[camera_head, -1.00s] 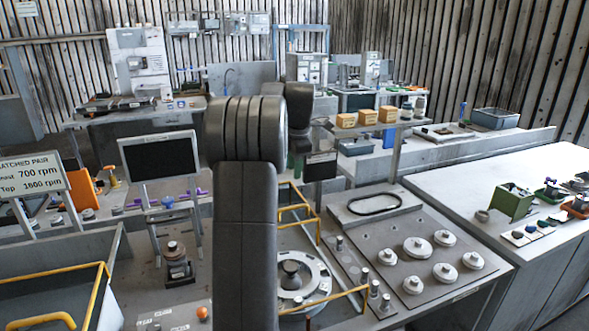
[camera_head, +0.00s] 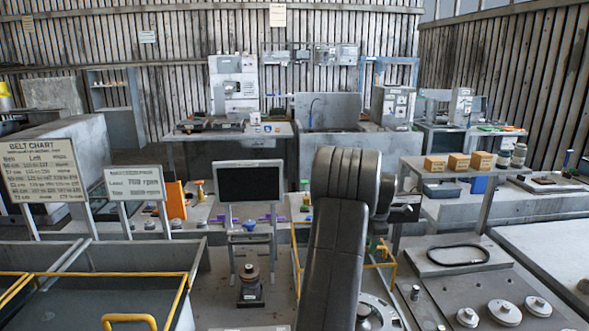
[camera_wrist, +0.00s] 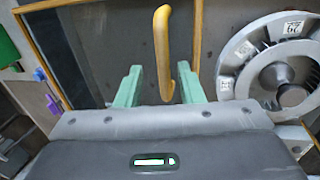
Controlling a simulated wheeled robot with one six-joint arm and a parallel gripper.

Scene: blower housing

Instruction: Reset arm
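In the wrist view my gripper (camera_wrist: 160,88) has its two green fingers apart, with a gap between them. A yellow bar handle (camera_wrist: 163,55) shows in that gap and beyond it; I cannot tell its distance, but neither finger visibly touches it. A round grey blower ring with number labels (camera_wrist: 280,65) lies to the right of the fingers. In the head view my dark arm rises in the middle foreground and hides most of my gripper. Part of the ring (camera_head: 378,312) shows at its lower right.
A bin with a yellow rail (camera_head: 95,273) stands at the left, near a belt chart sign (camera_head: 44,170). A dark screen (camera_head: 249,184) stands left of my arm. A plate with a black belt loop (camera_head: 458,254) and grey pulleys (camera_head: 503,312) lie to the right.

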